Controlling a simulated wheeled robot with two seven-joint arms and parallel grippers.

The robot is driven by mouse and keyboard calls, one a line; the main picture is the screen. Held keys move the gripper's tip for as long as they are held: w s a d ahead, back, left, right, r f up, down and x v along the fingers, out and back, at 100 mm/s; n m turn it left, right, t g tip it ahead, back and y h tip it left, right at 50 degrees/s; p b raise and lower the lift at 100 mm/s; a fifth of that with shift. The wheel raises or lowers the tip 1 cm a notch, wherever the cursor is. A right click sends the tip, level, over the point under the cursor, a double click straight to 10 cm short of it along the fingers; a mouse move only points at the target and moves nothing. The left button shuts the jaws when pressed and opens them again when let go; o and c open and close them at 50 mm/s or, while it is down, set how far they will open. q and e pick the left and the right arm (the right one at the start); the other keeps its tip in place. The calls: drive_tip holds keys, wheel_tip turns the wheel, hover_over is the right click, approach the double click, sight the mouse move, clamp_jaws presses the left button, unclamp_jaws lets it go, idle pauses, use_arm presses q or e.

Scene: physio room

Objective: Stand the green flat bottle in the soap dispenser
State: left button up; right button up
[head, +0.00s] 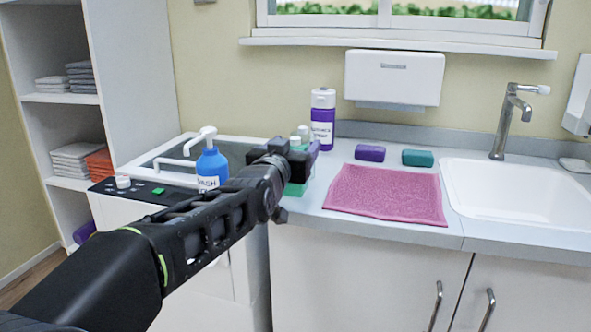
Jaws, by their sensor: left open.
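My left gripper (300,160) is open above the counter's left end, directly in front of a green bottle (297,188). Pale caps (303,131) stick up just behind the gripper, and I cannot tell which bottle each belongs to. I cannot tell whether the fingers are around the bottle or in front of it. A white wall unit (581,98), cut off by the right edge, looks like the soap dispenser. My right gripper is not in view.
A purple bottle with a white cap (322,120) stands behind the gripper. A blue pump bottle (211,168) stands left. A pink towel (387,194), a purple block (370,153) and a teal block (417,158) lie between the gripper and the sink (515,190) with its tap (505,122).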

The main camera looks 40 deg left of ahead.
use_arm(q)
drive_tip(key=shift+w+a, duration=0.1)
drive_tip(key=shift+w, duration=0.25)
idle(0.3)
clamp_jaws()
idle(0.6)
drive_tip(key=shift+r, duration=0.1)
